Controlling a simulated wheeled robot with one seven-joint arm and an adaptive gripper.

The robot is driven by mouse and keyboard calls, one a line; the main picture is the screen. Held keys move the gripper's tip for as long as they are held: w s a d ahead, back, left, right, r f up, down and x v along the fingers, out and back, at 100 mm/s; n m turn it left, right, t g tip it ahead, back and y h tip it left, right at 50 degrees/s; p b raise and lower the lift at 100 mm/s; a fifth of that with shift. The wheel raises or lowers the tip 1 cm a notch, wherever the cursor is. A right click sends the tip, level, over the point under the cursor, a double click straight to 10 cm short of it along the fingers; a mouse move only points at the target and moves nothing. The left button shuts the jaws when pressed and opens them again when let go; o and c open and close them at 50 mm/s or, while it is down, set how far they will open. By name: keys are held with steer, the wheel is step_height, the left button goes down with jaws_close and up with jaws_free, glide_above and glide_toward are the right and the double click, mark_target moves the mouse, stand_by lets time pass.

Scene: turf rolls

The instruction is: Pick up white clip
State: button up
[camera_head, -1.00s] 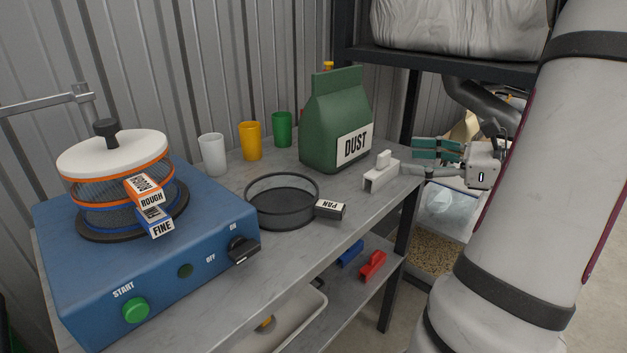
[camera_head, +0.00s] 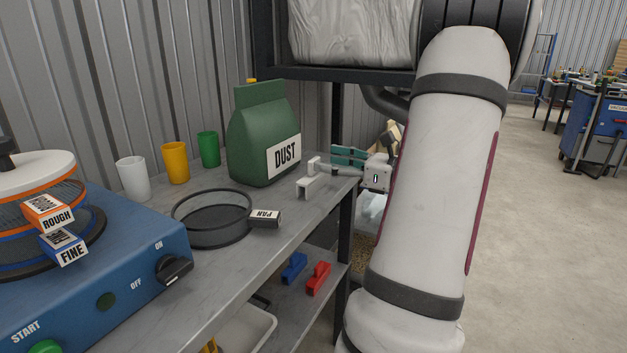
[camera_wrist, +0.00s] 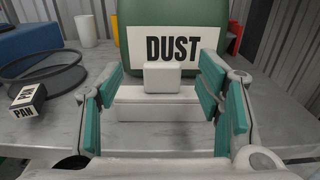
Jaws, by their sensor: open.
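The white clip (camera_head: 309,182) stands on the grey table top near its right end, in front of the green DUST bag (camera_head: 265,135). In the wrist view the clip (camera_wrist: 158,104) sits centred between the teal finger pads, a little beyond or level with their tips; I cannot tell the exact depth. My gripper (camera_wrist: 162,95) is open, with one finger on each side of the clip and clear space between. In the head view my gripper (camera_head: 348,158) is at the table's right end, partly hidden by my arm.
The black pan (camera_head: 212,219) with its PAN label lies left of the clip. White, yellow and green cups (camera_head: 175,163) stand at the back. The blue sieve machine (camera_head: 120,270) fills the left. Blue and red clips (camera_head: 318,279) lie on the lower shelf.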

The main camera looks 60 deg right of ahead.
mark_target(314, 159)
steer(key=w, duration=0.2)
steer(key=w+b, duration=0.1)
steer(key=shift+w+f+b, duration=0.3)
steer(key=shift+w+f, duration=0.05)
steer(key=shift+f, duration=0.05)
steer(key=shift+w+a+r, duration=0.1)
steer(key=shift+w, duration=0.6)
steer(key=shift+c, duration=0.2)
steer(key=c, duration=1.2)
